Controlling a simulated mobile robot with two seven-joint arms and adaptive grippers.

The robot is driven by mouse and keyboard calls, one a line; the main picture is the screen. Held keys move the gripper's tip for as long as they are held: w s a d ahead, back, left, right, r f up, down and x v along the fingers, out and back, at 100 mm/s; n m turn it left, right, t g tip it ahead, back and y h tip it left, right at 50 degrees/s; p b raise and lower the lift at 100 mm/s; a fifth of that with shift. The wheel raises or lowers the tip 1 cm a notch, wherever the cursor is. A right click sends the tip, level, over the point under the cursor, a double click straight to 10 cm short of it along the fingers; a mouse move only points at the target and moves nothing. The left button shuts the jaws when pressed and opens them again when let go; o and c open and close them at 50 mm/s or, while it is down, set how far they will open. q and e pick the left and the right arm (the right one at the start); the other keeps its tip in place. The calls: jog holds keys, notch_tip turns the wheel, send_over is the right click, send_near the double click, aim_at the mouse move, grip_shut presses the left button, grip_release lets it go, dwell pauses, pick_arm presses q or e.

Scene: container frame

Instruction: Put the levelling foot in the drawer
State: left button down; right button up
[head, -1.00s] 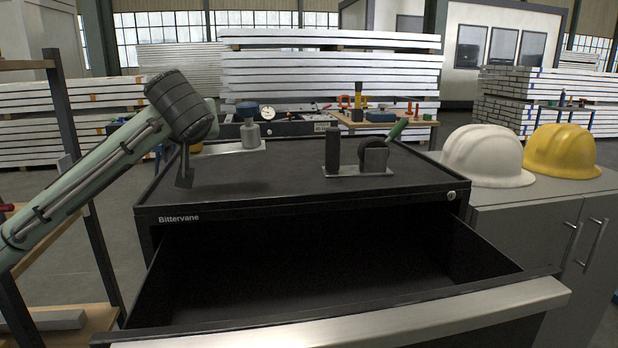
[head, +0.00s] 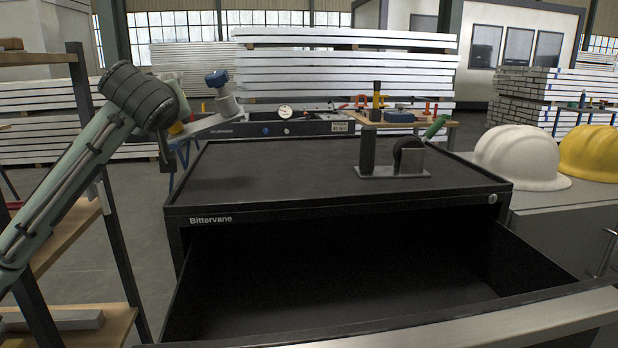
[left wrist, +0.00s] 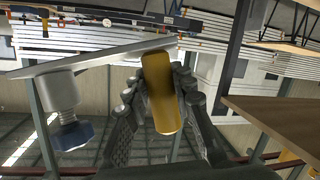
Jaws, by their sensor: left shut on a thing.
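The levelling foot is a flat grey bar (head: 212,125) with a yellow cylinder at one end and a grey post with a blue knob (head: 217,79) at the other. In the left wrist view the fingers of my left gripper (left wrist: 160,95) are shut around its yellow cylinder (left wrist: 163,105); its blue hex end (left wrist: 73,135) hangs free. In the head view it is held tilted, raised beside the cabinet top's back left corner. The black drawer (head: 350,285) is pulled open below the cabinet top and looks empty, its inside dark. My right gripper is out of view.
A plate with a black post, a wheel and a green handle (head: 395,165) stands on the cabinet top (head: 290,175). A white helmet (head: 520,155) and a yellow helmet (head: 590,152) sit at right. A wooden shelf rack (head: 75,235) stands close at left.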

pick_arm(q)
jog(key=shift+s+a+f, duration=0.1)
jog(key=shift+a+f, duration=0.3)
jog(key=shift+f, duration=0.2)
jog(key=shift+a+f, duration=0.4)
jog(key=shift+f, duration=0.2)
